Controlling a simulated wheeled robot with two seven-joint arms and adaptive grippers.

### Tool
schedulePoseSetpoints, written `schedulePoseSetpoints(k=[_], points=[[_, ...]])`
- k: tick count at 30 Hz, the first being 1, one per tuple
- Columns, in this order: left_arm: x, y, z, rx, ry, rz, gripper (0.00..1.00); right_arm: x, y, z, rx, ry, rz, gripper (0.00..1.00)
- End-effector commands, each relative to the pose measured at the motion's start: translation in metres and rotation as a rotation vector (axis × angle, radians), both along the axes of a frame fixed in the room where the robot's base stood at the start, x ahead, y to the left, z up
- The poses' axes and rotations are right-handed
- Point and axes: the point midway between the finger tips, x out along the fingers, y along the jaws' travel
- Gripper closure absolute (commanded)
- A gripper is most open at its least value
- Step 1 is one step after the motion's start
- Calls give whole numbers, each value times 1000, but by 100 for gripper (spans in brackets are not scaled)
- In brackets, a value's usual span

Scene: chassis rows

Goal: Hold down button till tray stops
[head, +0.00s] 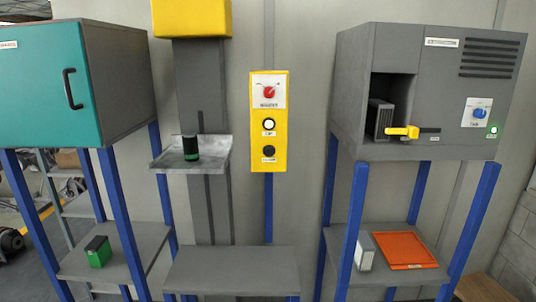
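A yellow control panel (253,154) is fixed at the middle of the wall. It carries a red knob (269,92) at the top, a white round button (269,125) with a dark ring below it, and a black button (269,151) at the bottom. A grey metal tray (213,157) juts from a dark vertical column left of the panel, about level with the black button. A black cylinder with green bands (190,147) stands upright on the tray. Neither of my grippers is in the head view, and nothing touches the buttons.
A teal-doored cabinet (32,92) on blue legs stands at left. A grey chassis box (398,149) with a yellow handle and blue knob stands at right. A grey shelf (232,270) sits below the tray, bare. An orange tray (405,248) lies on the right lower shelf.

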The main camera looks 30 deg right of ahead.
Motion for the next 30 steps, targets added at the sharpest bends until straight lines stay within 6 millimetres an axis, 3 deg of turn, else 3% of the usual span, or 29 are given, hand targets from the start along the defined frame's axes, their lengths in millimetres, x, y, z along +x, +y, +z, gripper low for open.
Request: schedulePoseSetpoints(k=[8,25,30], points=[[0,0,0,0,0,0,60,0,0,0,0,0,0,59],[0,0,0,0,0,0,60,0,0,0,0,0,1,98],[0,0,0,0,0,0,60,0,0,0,0,0,1,100]])
